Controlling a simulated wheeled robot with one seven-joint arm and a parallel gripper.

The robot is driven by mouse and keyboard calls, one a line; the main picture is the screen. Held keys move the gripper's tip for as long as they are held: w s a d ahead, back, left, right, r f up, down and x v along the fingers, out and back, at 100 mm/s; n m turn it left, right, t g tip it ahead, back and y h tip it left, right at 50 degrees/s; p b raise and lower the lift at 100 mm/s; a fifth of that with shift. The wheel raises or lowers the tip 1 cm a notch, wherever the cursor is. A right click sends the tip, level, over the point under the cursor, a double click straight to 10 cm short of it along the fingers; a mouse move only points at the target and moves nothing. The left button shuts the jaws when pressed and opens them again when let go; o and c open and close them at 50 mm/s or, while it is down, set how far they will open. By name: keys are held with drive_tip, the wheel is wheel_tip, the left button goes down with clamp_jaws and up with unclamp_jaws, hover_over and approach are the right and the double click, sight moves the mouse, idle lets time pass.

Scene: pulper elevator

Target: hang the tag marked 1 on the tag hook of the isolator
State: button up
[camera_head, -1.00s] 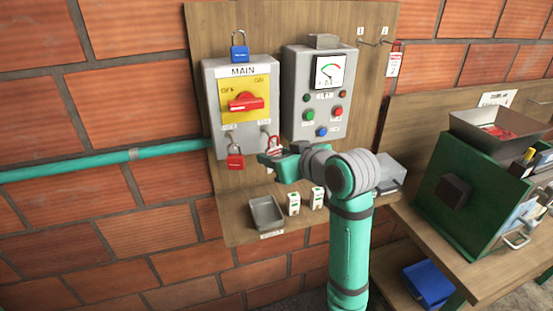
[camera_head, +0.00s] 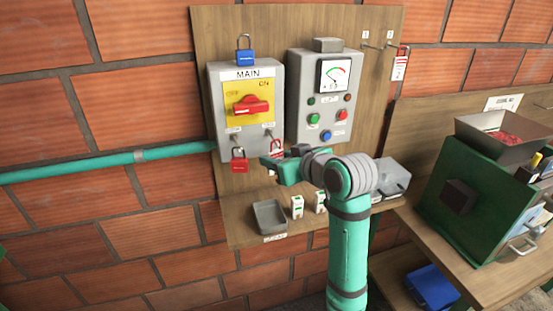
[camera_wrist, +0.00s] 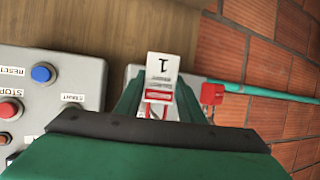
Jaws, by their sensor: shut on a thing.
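The isolator (camera_head: 274,102), a grey box marked MAIN with a yellow plate and a red handle, is on the wooden board. Its small lower-right hook (camera_head: 268,133) is just above my gripper (camera_head: 270,161). My gripper (camera_wrist: 160,100) is shut on the tag marked 1 (camera_wrist: 163,66), a white and red tag upside down in the wrist view. The tag also shows as a red and white patch (camera_head: 277,147) beside the fingers in the head view. It appears close below the hook; I cannot tell whether they touch.
A red padlock (camera_head: 239,164) hangs at the isolator's lower left, left of my gripper. The control box (camera_head: 301,85) is to the right. A tray (camera_head: 269,215) sits below. Tag 2 (camera_head: 401,66) hangs at the upper right beside an empty hook.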

drive_tip(key=o, duration=1.1)
drive_tip(key=shift+s+d, duration=0.1)
